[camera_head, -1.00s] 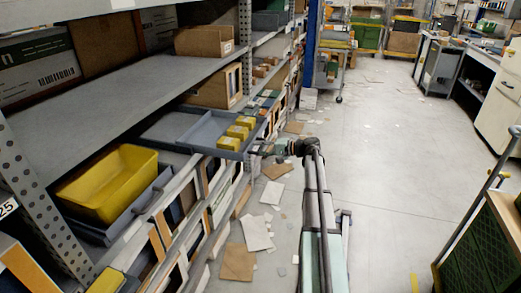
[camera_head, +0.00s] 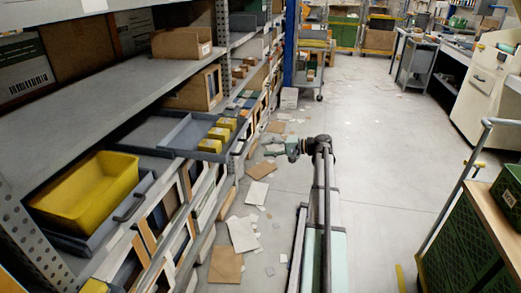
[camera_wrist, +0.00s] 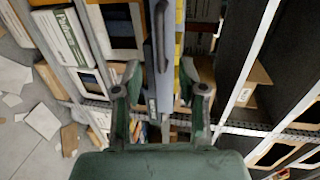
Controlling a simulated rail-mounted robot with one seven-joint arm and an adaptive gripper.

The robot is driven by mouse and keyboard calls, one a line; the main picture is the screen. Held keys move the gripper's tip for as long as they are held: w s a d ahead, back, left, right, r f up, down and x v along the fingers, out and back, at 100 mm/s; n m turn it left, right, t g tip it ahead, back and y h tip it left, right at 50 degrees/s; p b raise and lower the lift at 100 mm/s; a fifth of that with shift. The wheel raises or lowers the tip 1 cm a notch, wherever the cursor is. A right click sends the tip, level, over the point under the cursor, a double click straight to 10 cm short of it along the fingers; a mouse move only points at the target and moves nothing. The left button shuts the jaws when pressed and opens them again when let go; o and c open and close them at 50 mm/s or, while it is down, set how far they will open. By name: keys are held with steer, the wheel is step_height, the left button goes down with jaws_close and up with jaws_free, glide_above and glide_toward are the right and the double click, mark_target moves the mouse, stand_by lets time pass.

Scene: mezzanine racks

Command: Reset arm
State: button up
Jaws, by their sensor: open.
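My gripper (camera_head: 272,147) is open and empty over the aisle, to the right of the rack and a little apart from the grey drawer tray in the head view. In the wrist view my gripper (camera_wrist: 160,95) shows two spread green-grey fingers with nothing held between them. The edge of the grey tray (camera_wrist: 163,60) shows beyond and between the fingers. My arm stretches forward from the bottom of the head view.
The pulled-out grey tray (camera_head: 178,135) holds several yellow boxes (camera_head: 218,133). A yellow bin (camera_head: 85,192) sits in a nearer tray. Cardboard and paper pieces (camera_head: 243,233) litter the floor. A green crate cart (camera_head: 470,240) stands at right. The aisle middle is clear.

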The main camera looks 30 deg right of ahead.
steer(key=shift+s+d, duration=0.15)
stand_by(0.3)
steer(key=s+a+f+g+h, duration=0.25)
steer(key=s+a+f, duration=0.35)
steer(key=f, duration=0.5)
steer(key=s+a+f+n+g+h+p, duration=0.1)
steer(key=s+a+f+g, duration=0.45)
steer(key=f, duration=0.55)
steer(key=s+a+f+g+h, duration=0.1)
steer(key=s+a+f+h, duration=0.1)
steer(key=s+a+f, duration=0.75)
steer(key=s+a+f+n+g+h+p, duration=0.1)
steer(key=s+a+f+n+g, duration=0.1)
steer(key=s+a, duration=0.4)
steer(key=s+a+f+n+g+h+p, duration=0.1)
steer(key=s+f, duration=0.6)
steer(key=s, duration=0.7)
steer(key=s+a+f+n+g+h+p, duration=0.1)
steer(key=s+a+f+n+g+h, duration=0.2)
steer(key=s+a, duration=0.7)
steer(key=s+f+n+g, duration=0.1)
steer(key=f+n+g, duration=0.1)
steer(key=g, duration=0.1)
steer(key=shift+a, duration=0.35)
